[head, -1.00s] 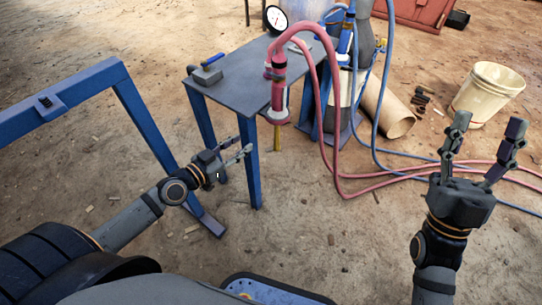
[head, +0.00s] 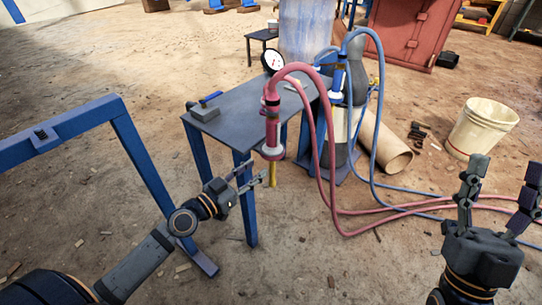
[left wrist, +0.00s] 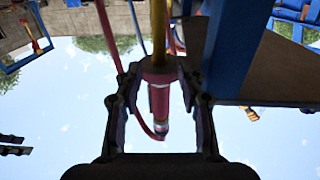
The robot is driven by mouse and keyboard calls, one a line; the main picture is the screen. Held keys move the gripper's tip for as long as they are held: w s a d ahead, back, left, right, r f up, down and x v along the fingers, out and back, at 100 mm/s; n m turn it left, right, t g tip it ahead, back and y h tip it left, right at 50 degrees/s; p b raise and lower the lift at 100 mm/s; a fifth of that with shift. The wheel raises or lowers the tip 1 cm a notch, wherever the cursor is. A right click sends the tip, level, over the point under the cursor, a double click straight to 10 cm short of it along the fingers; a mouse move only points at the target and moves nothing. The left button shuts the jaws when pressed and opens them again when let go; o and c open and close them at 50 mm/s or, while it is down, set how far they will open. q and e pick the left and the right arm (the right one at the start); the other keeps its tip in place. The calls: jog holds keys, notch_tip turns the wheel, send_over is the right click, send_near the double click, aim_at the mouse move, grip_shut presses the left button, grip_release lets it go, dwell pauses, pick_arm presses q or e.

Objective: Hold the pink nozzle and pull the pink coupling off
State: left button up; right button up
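The pink nozzle (head: 272,130) hangs upright at the near right corner of the grey table, with a pale ring, a flange and a yellow tube (head: 272,173) below it. The pink coupling (head: 272,98) is on its upper end, joined to the pink hose. My left gripper (head: 258,172) is open, its fingertips low beside the flange and yellow tube. In the left wrist view the flange (left wrist: 160,68) shows between the open fingers (left wrist: 162,76); I see no clear contact, and the depth is hard to tell. My right gripper (head: 500,182) is open and empty at the right.
The table (head: 235,115) carries a grey block with a blue handle (head: 204,110). A round gauge (head: 273,61) and a blue hose (head: 376,100) stand behind. A blue frame (head: 60,132) is at the left.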

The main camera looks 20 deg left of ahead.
aim_at(272, 154)
pick_arm(q)
jog(key=p+x, duration=0.1)
jog(key=x, duration=0.7)
pick_arm(e)
jog(key=w+f+m+g+h, duration=0.2)
jog(key=w+f+g+h, duration=0.1)
jog(key=w+f+g, duration=0.2)
notch_tip(272, 154, down, 5)
jog(key=shift+w+d+r+g, duration=0.2)
jog(key=shift+w+d+g, duration=0.1)
jog(key=shift+w, duration=0.65)
pick_arm(q)
jog(key=shift+f, duration=0.1)
grip_shut()
grip_release()
